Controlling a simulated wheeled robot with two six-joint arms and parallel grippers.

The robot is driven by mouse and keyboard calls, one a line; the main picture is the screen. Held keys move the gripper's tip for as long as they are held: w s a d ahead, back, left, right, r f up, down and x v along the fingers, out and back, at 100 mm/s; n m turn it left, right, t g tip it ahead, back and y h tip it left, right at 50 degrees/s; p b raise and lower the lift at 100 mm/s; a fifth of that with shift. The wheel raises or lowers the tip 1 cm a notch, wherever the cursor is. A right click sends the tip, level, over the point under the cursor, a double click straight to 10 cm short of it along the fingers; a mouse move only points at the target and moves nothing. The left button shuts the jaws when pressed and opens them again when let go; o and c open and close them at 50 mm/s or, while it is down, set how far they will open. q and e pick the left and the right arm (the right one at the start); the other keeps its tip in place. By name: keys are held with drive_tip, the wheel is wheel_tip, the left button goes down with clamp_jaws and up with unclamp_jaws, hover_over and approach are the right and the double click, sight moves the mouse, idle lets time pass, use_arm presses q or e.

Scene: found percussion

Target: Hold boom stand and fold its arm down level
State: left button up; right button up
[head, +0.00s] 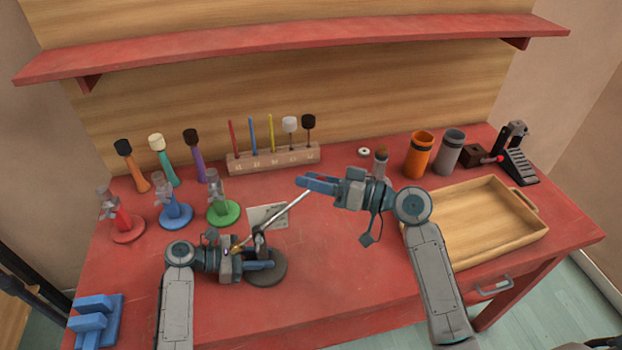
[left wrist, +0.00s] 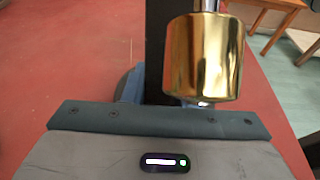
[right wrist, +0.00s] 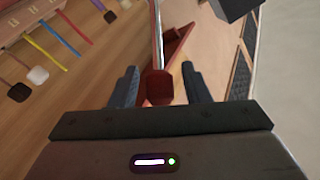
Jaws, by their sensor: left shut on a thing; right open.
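The boom stand has a dark round base (head: 276,275) on the red table and a silver boom arm (head: 285,210) that slants up to the right. A gold counterweight (left wrist: 203,60) on the arm's low end fills much of the left wrist view. My left gripper (head: 262,265) is shut on the dark upright post (left wrist: 160,30), low above the base. My right gripper (head: 308,183) is open at the arm's raised end. In the right wrist view the arm's dark red tip (right wrist: 160,88) lies between the spread fingers (right wrist: 160,85), with gaps on both sides.
Red, blue and green stands (head: 222,212) are at the left. A wooden rack (head: 273,160) of mallets is at the back. A wooden tray (head: 485,225), orange cup (head: 419,155), grey cup (head: 449,152) and black pedal (head: 515,155) are at the right. The front middle table is clear.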

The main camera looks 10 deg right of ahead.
drive_tip(key=shift+w+a, duration=0.25)
drive_tip(key=shift+a, duration=0.1)
clamp_jaws()
